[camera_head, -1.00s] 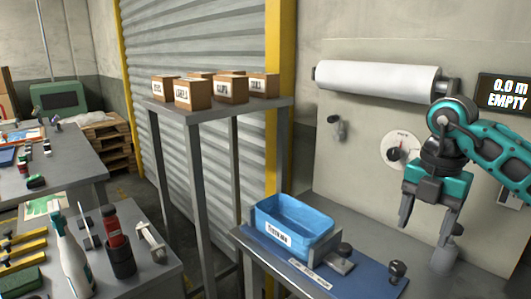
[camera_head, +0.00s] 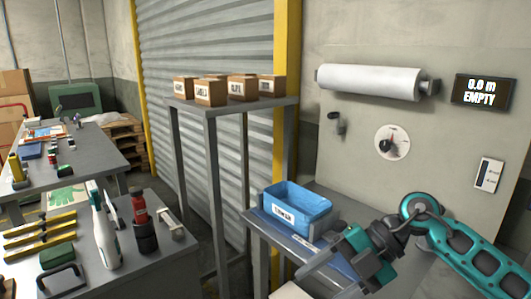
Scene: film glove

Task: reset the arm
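My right arm comes in from the lower right. Its teal and dark grey gripper (camera_head: 318,281) is low over the front of the blue-topped bench, tilted toward the lower left. Its two fingers look spread apart, with nothing seen between them; the tips are near the bottom edge of the view. The gripper covers part of the bench in front of the blue bin (camera_head: 300,207). My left gripper is not in view.
A white film roll (camera_head: 370,80), a dial (camera_head: 392,142) and a display reading 0.0 m EMPTY (camera_head: 484,92) are on the wall. Small labelled boxes (camera_head: 211,93) stand on a tall grey stand (camera_head: 210,112). A cart at left holds a spray bottle (camera_head: 106,237) and tools.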

